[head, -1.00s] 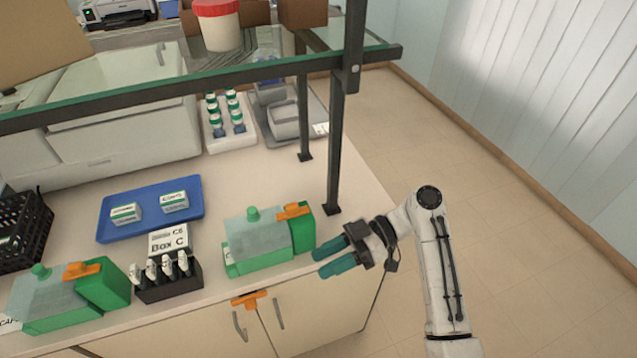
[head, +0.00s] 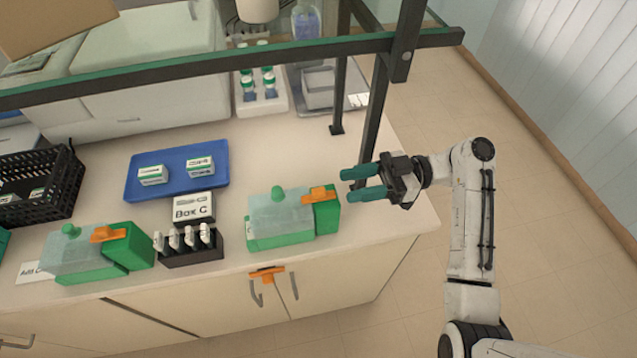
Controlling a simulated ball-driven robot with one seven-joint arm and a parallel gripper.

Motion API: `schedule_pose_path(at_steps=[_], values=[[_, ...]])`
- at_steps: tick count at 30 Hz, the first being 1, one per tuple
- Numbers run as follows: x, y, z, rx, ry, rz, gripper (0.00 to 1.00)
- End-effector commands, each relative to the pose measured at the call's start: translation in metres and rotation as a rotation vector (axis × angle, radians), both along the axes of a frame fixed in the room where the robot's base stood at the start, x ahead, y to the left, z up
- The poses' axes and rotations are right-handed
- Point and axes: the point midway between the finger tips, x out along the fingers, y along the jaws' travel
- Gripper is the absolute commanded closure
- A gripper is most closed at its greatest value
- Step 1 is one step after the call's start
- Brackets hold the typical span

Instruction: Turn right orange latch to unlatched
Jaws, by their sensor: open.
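The right green box (head: 265,220) with a translucent lid and a green knob stands near the front edge of the counter. An orange latch (head: 319,194) sits on top of its right end. The left green box (head: 84,259) has a similar orange latch (head: 108,234). My gripper (head: 347,186) is open and empty, its two teal fingers pointing left. In the picture it is just right of the right box's latch, apart from it. I cannot tell its exact height or depth relative to the latch.
A shelf post (head: 375,122) rises close behind my gripper. A black rack (head: 190,251) with several white-topped items stands between the boxes. A blue tray (head: 135,180) lies behind. Another orange piece (head: 267,272) is on the cabinet front below. The counter's right corner is clear.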

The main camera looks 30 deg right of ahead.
Motion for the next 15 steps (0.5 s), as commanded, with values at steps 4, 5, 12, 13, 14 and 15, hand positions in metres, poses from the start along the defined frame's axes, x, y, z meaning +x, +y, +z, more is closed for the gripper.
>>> schedule_pose_path(at_steps=[4,5,12,13,14,15], values=[[0.008,0.028,0.003,0.0,0.003,0.004,0.57],[0.01,0.033,0.003,0.0,0.003,0.005,0.57],[0.02,0.064,0.002,0.0,0.002,0.002,0.57],[0.021,0.067,0.001,0.0,0.002,0.002,0.57],[0.022,0.069,0.001,0.0,0.002,0.002,0.57],[0.023,0.071,0.001,0.0,0.002,0.001,0.57]])
